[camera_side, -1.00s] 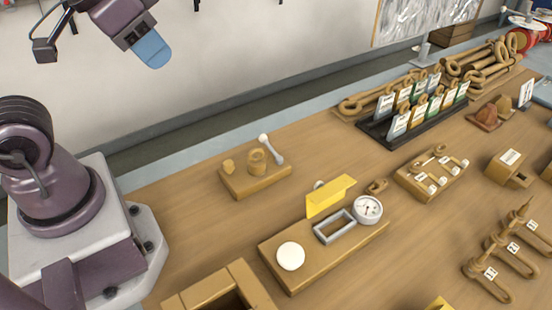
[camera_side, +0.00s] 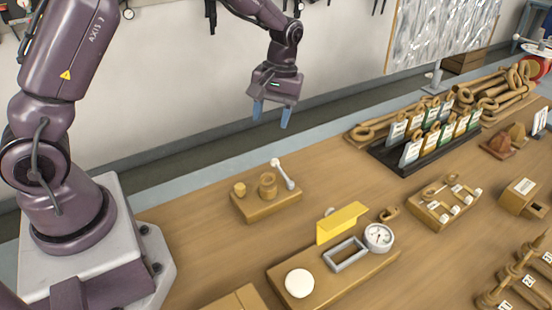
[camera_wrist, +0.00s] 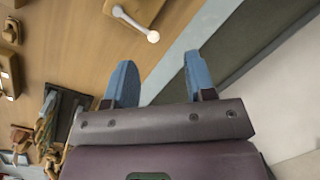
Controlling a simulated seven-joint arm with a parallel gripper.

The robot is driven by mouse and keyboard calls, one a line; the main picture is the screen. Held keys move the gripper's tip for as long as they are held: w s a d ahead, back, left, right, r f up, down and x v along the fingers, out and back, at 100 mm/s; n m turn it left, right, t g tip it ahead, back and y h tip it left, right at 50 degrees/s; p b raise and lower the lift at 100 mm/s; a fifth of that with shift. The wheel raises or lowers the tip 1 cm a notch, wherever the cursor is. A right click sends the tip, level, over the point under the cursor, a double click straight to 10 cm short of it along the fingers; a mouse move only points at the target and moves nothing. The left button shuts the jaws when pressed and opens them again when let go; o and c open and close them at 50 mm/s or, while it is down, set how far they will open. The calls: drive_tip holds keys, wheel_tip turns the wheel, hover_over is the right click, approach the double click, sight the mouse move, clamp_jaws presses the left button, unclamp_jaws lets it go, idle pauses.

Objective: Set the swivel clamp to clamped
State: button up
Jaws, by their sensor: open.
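The swivel clamp appears to be the small tan block (camera_side: 265,208) with a round post, a small peg and a pale lever arm (camera_side: 284,175) ending in a white ball. The post is partly cut off there.
In front stands a board (camera_side: 335,272) with a yellow flap (camera_side: 342,222), a gauge (camera_side: 378,237) and a white disc (camera_side: 299,283). A black rack of tagged cards (camera_side: 425,142) stands to the right. Bare table lies around the clamp block.

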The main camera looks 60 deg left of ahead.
sight(282, 172)
drive_tip(key=w+a+f+n, duration=0.2)
drive_tip(key=w+n, duration=0.3)
drive_tip(key=n, duration=0.1)
drive_tip(key=s+f, duration=0.1)
drive_tip(key=f, duration=0.7)
drive_tip(key=s+f, duration=0.1)
drive_tip(key=f, duration=0.3)
drive_tip(key=shift+s+f, duration=0.3)
drive_tip(key=shift+s, duration=0.05)
drive_tip(key=shift+a, duration=0.1)
clamp_jaws()
